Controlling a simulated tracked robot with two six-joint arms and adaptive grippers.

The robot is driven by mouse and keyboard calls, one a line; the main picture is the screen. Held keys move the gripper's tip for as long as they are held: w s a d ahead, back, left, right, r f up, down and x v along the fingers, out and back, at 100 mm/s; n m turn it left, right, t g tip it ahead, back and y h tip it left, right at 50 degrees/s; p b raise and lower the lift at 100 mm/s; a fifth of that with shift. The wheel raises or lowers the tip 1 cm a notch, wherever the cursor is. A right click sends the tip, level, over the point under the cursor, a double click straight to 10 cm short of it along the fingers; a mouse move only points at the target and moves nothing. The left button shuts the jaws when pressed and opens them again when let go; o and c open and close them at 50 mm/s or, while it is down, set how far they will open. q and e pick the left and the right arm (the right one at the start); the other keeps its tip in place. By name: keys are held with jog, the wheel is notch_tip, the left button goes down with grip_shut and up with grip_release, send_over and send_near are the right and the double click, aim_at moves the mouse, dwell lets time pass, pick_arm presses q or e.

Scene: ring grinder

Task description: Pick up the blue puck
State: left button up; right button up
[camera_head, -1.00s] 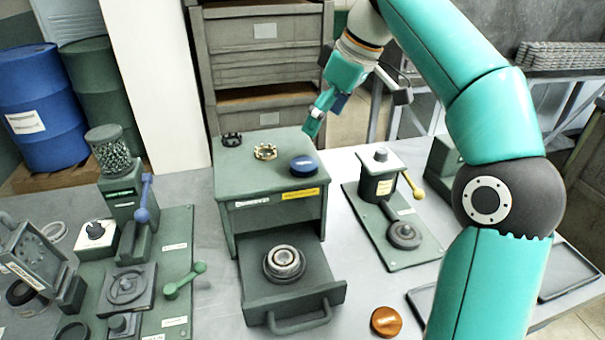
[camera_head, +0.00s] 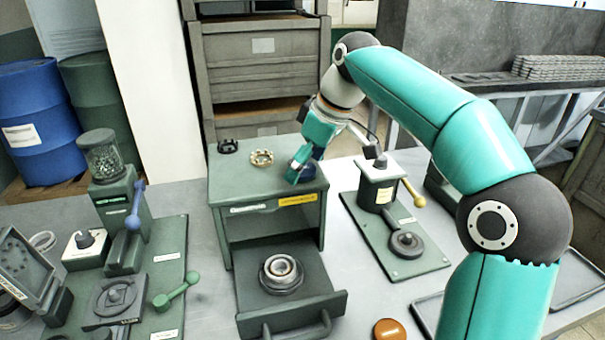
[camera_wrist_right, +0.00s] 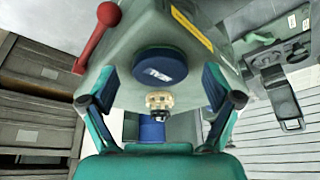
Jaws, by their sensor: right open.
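The blue puck (camera_wrist_right: 160,66) lies flat on top of the green drawer box (camera_head: 228,185); in the head view my gripper mostly hides it. My right gripper (camera_head: 298,172) is low over the front right of the box top, at the puck. In the right wrist view its two fingers stand wide apart (camera_wrist_right: 162,100), with the puck beyond the fingertips and roughly centred between them. Nothing is between the fingers, and I cannot tell the exact remaining gap. My left gripper is not in view.
A gold ring (camera_head: 261,158) and a dark ring (camera_head: 228,146) lie further back on the box top. The open drawer (camera_head: 250,300) holds a round metal part (camera_head: 281,272). A yellow-handled press (camera_head: 378,185) stands close on the right. An orange puck (camera_head: 388,330) lies in front.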

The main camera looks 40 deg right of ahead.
jog(key=c, duration=1.3)
